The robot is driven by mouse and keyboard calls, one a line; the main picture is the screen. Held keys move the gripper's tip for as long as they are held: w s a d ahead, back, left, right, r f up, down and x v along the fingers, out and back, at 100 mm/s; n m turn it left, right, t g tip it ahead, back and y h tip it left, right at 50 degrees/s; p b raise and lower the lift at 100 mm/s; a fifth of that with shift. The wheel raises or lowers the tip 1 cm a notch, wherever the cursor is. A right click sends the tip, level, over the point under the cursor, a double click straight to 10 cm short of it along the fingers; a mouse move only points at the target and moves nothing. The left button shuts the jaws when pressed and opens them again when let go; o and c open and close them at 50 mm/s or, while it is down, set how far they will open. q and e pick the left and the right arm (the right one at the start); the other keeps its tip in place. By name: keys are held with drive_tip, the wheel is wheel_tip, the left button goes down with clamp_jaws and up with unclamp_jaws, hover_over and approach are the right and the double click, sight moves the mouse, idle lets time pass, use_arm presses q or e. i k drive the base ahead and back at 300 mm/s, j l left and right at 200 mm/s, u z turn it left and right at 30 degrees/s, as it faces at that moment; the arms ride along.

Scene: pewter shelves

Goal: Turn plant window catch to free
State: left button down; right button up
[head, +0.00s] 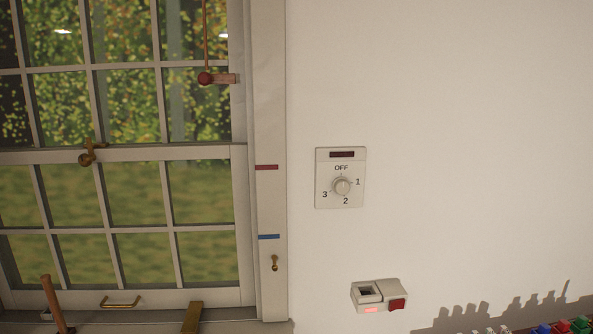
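A sash window (244,200) with white glazing bars fills the left of the head view. A brass catch (87,157) sits on its meeting rail, left of the rail's middle, with a round knob at the lower left and a short arm reaching up and right. Whether the catch is engaged cannot be told from here. Neither of my grippers is in view, and nothing touches the catch.
A red knob on a cord (205,78) hangs by the upper sash. A brass handle (120,302), wooden stick (53,303) and wedge (191,318) are low on the window. Right are a dial plate (340,178), a socket (379,295) and colourful items (560,327).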

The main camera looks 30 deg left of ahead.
sight(84, 159)
drive_tip(key=u, duration=2.7)
